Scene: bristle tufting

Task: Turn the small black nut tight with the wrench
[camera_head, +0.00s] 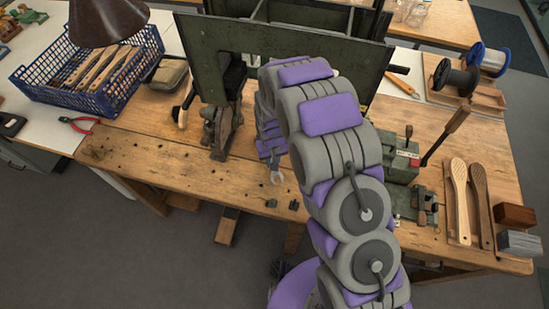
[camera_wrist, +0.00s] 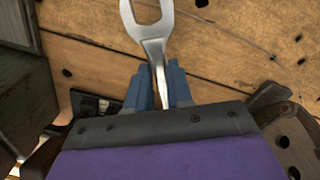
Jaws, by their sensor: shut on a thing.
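My gripper (camera_head: 272,157) is shut on a silver wrench (camera_head: 277,178) above the workbench. In the wrist view, the blue fingers of my gripper (camera_wrist: 160,88) pinch the wrench handle, and the wrench's open-ended head (camera_wrist: 149,28) points away from the fingers. Nothing shows between the wrench's jaws. Two small dark pieces, one left (camera_head: 271,203) and one right (camera_head: 294,204), sit near the bench's front edge, beyond the wrench head. I cannot tell whether either is the small black nut. No nut is clear in the wrist view.
The wooden workbench (camera_head: 150,165) has small dark holes. A green machine (camera_head: 220,60) stands behind the wrench, with a lever vise (camera_head: 405,165) to the right. A blue crate (camera_head: 115,95) holds wooden brush handles. The bench front left of the wrench is mostly clear.

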